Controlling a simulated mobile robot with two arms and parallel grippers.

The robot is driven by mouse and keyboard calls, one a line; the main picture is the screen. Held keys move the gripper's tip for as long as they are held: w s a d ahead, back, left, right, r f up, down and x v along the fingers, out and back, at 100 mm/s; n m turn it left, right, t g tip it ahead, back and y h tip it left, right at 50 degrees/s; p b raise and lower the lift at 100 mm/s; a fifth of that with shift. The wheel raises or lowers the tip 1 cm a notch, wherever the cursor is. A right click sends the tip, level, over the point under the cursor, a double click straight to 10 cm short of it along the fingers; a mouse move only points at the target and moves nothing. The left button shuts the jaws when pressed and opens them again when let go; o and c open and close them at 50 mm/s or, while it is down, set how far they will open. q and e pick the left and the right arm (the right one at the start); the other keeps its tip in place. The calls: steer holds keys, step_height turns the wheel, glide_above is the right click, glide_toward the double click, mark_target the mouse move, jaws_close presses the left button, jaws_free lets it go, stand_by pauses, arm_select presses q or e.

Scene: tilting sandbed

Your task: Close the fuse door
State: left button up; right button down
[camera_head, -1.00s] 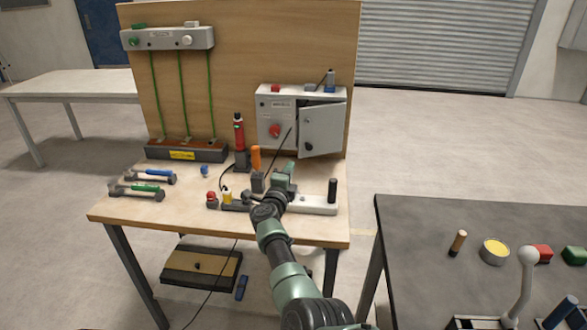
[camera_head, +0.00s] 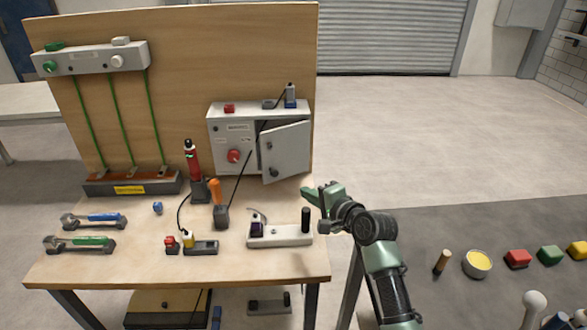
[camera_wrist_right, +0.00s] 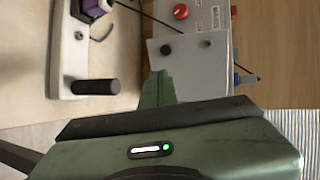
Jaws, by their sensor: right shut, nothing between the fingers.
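The fuse door (camera_head: 286,151) is a light grey panel with a dark round knob, on the right side of the grey fuse box (camera_head: 230,130) against the wooden backboard. It stands ajar, swung out toward me. It also shows in the right wrist view (camera_wrist_right: 190,72), just beyond my fingers. My right gripper (camera_head: 312,193) is shut and empty at the right edge of the workbench, below and to the right of the door. In the right wrist view its fingertips (camera_wrist_right: 157,78) appear close to the door's edge; whether they touch it, I cannot tell. My left gripper is out of view.
A white base with a black upright handle (camera_head: 305,220) stands left of and below my right gripper. A red tool (camera_head: 191,160) and an orange-handled tool (camera_head: 215,190) stand left of the door. Right of the box is open floor.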

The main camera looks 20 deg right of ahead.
steer(key=w, duration=0.3)
steer(key=p, duration=0.2)
glide_toward(277, 174)
steer(key=x, duration=0.5)
steer(key=shift+w+a+f, duration=0.1)
steer(key=shift+w+a, duration=0.15)
steer(key=shift+w, duration=0.4)
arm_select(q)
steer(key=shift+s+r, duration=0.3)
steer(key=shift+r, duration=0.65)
arm_select(e)
steer(key=shift+w, duration=0.15)
